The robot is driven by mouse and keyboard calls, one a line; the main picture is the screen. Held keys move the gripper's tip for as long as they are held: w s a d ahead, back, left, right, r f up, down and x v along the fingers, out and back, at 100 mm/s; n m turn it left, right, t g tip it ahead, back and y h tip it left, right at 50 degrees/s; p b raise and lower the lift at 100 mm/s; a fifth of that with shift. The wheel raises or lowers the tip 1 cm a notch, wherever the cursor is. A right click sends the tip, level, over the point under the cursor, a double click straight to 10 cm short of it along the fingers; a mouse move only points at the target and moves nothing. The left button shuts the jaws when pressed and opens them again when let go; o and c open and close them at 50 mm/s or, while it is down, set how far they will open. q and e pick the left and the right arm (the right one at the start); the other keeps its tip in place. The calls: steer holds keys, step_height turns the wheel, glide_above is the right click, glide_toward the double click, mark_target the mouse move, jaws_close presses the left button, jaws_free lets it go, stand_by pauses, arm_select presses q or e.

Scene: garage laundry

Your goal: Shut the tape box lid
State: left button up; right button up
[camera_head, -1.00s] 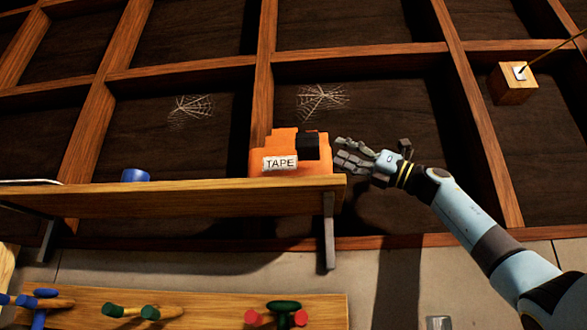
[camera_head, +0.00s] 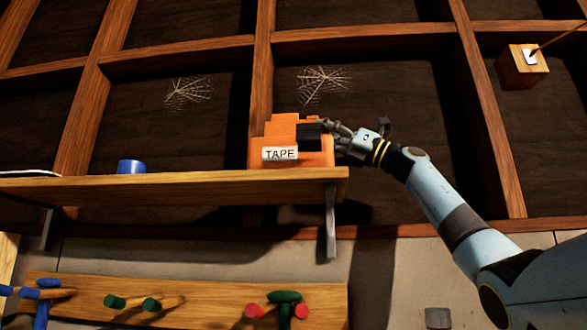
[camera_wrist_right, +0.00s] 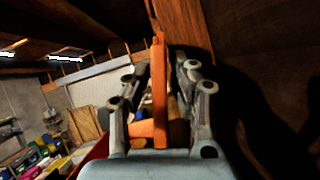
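The orange tape box (camera_head: 292,155) stands on the right end of the wooden shelf (camera_head: 180,184), with a white TAPE label (camera_head: 280,153) on its front and a black block (camera_head: 309,133) at its upper right. My right gripper (camera_head: 338,136) is at the box's right side, next to the black block. In the right wrist view an upright orange panel (camera_wrist_right: 159,85) stands between the spread fingers of my right gripper (camera_wrist_right: 160,85), with gaps visible on both sides. I cannot tell whether this panel is the lid. My left gripper is out of view.
A blue tape roll (camera_head: 131,167) sits on the shelf left of the box. A dark wall with wooden framing is behind. Below, a wooden board (camera_head: 200,295) carries pegs with coloured ends. A wooden block (camera_head: 522,66) is at upper right.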

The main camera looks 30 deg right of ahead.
jaws_close()
steer(key=shift+s+a+n+g+y, duration=0.2)
steer(key=shift+n+g+y, duration=0.15)
steer(key=shift+n, duration=0.25)
steer(key=shift+s+a+r+n+g+y+b, duration=0.1)
steer(key=shift+s+a+n+g+y+b, duration=0.2)
steer(key=shift+n, duration=0.5)
steer(key=shift+s+a+r+n+g+y+b, duration=0.15)
steer(key=shift+n+g+y+b, duration=0.25)
steer(key=shift+n, duration=0.4)
steer(key=shift+s+a+f+n+g+y, duration=0.2)
steer(key=shift+s+a+n+g+y, duration=0.45)
steer(key=shift+n+g, duration=1.05)
steer(key=shift+s+a+f+n+g+y, duration=0.15)
steer(key=shift+s+a+n+g+y, duration=0.45)
steer(key=shift+n, duration=1.85)
steer(key=shift+s+a+f+n+g+y, duration=0.2)
steer(key=shift+s+a+n+g+y, duration=0.35)
steer(key=shift+n+g, duration=1.25)
steer(key=shift+o, duration=2.4)
jaws_free()
steer(key=shift+s+d+n+t, duration=0.2)
steer(key=shift+s+n+t, duration=0.05)
